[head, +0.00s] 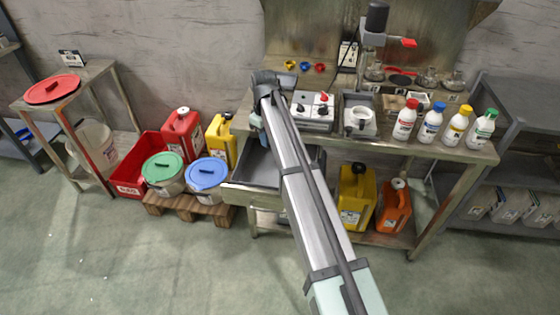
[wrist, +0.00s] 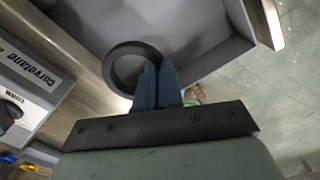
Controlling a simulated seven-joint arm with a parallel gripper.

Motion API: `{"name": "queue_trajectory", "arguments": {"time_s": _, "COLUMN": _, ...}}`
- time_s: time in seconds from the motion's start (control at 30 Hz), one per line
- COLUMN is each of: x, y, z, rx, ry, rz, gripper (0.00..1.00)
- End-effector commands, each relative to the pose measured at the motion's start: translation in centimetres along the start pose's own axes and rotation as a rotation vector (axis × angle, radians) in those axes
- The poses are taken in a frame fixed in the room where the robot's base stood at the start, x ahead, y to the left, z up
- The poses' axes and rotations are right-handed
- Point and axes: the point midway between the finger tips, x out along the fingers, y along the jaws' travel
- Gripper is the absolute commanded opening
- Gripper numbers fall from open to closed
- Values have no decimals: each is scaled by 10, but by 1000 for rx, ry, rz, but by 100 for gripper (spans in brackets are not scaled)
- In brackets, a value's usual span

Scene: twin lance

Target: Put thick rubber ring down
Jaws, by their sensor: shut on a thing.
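The thick rubber ring (wrist: 111,68) is dark, almost black, and shows in the wrist view. My gripper (wrist: 157,70) is shut on the ring's right side with its two blue fingers close together. The ring stands out to the left of the fingers, over or in front of a grey tray (wrist: 215,68); I cannot tell the height between them. In the head view, my arm hides the ring and most of the gripper. The grey tray (head: 258,168) there is at the bench's front left, partly behind my arm.
Yellow (head: 220,140) and red canisters and lidded buckets (head: 207,174) stand left of the bench.

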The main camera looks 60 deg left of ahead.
Motion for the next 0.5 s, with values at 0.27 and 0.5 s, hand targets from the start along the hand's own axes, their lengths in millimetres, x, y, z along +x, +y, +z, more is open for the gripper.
{"name": "queue_trajectory", "arguments": {"time_s": 0.27, "x": 25, "y": -38, "z": 47, "rx": 16, "ry": 1, "rz": 1, "gripper": 0}}
{"name": "queue_trajectory", "arguments": {"time_s": 0.5, "x": 44, "y": -42, "z": 51, "rx": 18, "ry": -1, "rz": -1, "gripper": 0}}
